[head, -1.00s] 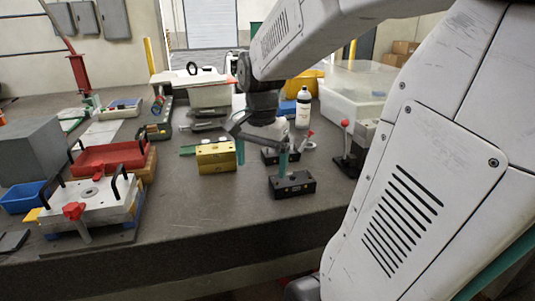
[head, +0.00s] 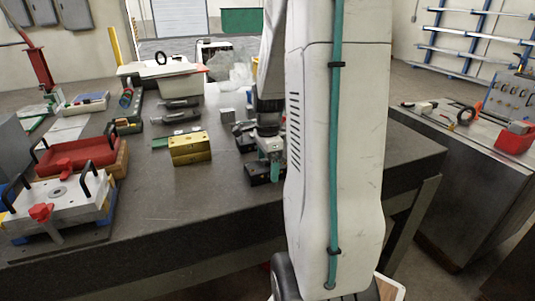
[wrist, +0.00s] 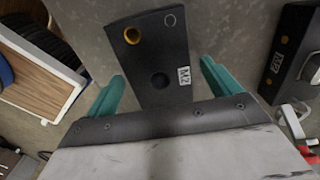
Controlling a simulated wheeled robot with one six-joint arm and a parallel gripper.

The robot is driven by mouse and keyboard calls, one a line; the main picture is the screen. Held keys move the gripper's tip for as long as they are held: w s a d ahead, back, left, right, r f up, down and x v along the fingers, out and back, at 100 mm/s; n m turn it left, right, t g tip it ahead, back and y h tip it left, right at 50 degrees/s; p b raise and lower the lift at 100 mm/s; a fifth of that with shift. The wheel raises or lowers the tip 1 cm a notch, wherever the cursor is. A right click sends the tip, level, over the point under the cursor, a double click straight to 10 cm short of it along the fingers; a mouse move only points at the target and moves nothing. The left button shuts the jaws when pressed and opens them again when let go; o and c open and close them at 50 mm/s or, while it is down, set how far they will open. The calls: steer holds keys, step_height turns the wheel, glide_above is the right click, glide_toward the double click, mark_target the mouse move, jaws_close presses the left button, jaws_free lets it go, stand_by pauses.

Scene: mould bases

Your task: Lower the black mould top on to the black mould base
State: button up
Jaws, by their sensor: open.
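Two black mould blocks marked M2 show in the wrist view. One block (wrist: 155,80) lies below and between my gripper's (wrist: 162,70) two teal fingers, with a gold-rimmed hole, a pale ring and a dark hole on its face. The other black block (wrist: 288,50) is apart from it at the right. I cannot tell which is the top and which the base. In the head view my gripper (head: 272,160) hangs over the front black block (head: 260,175), partly hiding it; the other black block (head: 245,143) is behind. My gripper is open and holds nothing.
A yellow block (head: 190,148) stands left of the black blocks. A grey mould with black handles (head: 60,200) and a red tray (head: 78,156) are further left. The bench (head: 170,215) is clear in front. My arm hides the bench's right part.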

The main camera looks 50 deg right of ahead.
steer(key=shift+f, duration=0.35)
steer(key=c, duration=1.7)
steer(key=shift+r, duration=0.15)
steer(key=shift+r, duration=0.1)
steer(key=shift+r, duration=1.35)
steer(key=shift+s, duration=0.1)
